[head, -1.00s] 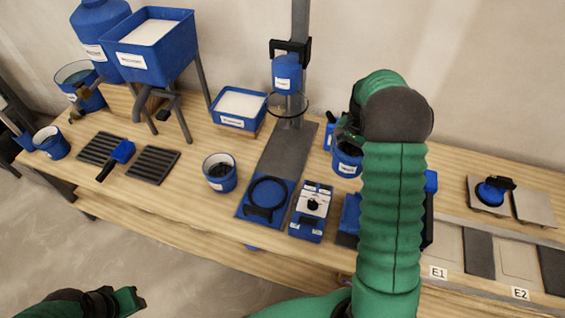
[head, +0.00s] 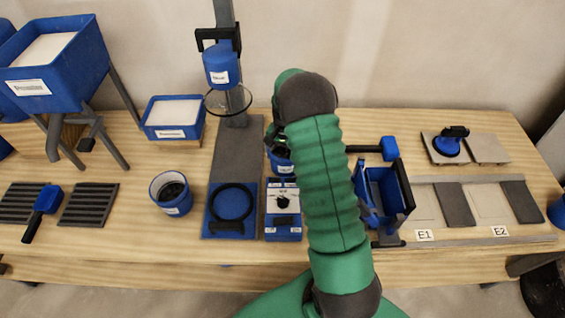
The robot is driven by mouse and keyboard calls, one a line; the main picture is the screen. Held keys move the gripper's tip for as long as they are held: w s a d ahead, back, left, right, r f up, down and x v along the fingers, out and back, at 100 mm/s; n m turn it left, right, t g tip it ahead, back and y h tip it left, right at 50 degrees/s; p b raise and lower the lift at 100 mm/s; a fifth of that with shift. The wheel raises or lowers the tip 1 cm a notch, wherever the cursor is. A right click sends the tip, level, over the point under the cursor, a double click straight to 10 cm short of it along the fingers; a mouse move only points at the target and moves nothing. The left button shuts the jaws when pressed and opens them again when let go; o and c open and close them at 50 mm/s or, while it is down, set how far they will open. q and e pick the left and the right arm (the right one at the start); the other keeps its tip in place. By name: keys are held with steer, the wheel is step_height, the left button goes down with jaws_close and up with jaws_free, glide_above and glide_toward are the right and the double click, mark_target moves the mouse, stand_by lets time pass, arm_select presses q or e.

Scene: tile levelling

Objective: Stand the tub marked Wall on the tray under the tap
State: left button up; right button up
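A blue tub (head: 279,163) with a white label and dark contents stands behind the switch box, half hidden by my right arm. Another blue labelled tub (head: 171,193) with dark contents stands on the bench left of the round-ring scale plate. The labels are too small to read, so I cannot tell which tub is marked Wall. My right gripper (head: 278,128) is by the rear tub, mostly hidden behind my green arm, and I cannot see its fingers clearly. My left gripper is out of view. Dark slatted trays (head: 88,205) lie at the left.
A blue hopper (head: 55,70) on legs stands at back left, beside a blue bin (head: 172,118) of white powder. A mixing stand (head: 222,65) rises behind the ring plate (head: 232,203). A blue caddy (head: 385,195) and tiles (head: 457,205) are at right.

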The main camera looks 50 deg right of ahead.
step_height(320, 180, down, 2)
steer(key=shift+f, duration=0.1)
steer(key=o, duration=1.8)
steer(key=shift+s+d, duration=0.1)
steer(key=shift+c, duration=0.2)
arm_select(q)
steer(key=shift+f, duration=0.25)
